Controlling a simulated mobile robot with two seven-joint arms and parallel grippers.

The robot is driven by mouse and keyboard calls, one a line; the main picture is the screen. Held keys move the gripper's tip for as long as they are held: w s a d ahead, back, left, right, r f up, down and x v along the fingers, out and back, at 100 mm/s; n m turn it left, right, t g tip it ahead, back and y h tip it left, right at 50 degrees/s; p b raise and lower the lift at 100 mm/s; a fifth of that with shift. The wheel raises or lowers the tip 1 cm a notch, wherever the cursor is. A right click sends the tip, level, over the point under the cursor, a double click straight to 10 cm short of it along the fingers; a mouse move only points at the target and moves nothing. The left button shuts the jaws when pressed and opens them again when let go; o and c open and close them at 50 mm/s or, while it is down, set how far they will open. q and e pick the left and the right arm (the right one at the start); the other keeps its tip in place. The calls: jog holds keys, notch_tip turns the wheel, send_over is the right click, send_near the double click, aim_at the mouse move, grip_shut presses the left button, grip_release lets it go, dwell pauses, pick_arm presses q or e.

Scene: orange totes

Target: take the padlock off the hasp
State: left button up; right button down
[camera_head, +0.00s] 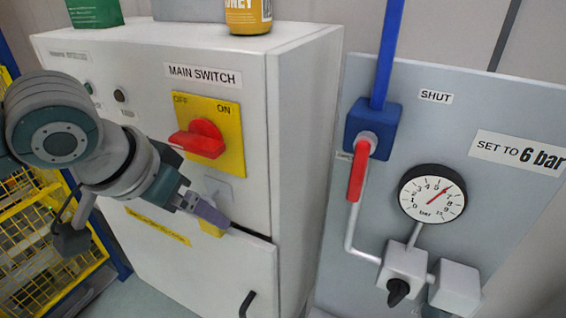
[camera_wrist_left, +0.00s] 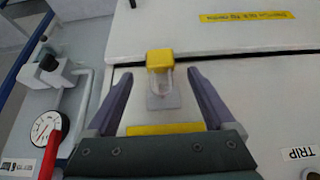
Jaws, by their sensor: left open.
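The padlock (camera_head: 211,230) has a yellow body and hangs at the grey hasp plate (camera_head: 218,186) on the white cabinet, below the main switch. In the head view my left gripper (camera_head: 222,218) partly covers it. The left wrist view shows the padlock (camera_wrist_left: 160,58) with its pale shackle at the hasp plate (camera_wrist_left: 163,101). My left gripper (camera_wrist_left: 160,76) is open there. The padlock appears centred between the fingertips, with a gap on both sides. I cannot tell how deep it sits between the fingers. My right gripper is not in view.
A red rotary switch (camera_head: 204,138) sits on a yellow plate above the hasp. The cabinet door (camera_head: 203,265) is below it. A grey panel with a gauge (camera_head: 432,194) and red-handled valve (camera_head: 357,172) stands right.

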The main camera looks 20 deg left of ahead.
pick_arm(q)
jog(key=shift+p+x, duration=0.35)
jog(key=shift+x, duration=2.25)
jog(key=shift+r, duration=0.1)
grip_shut()
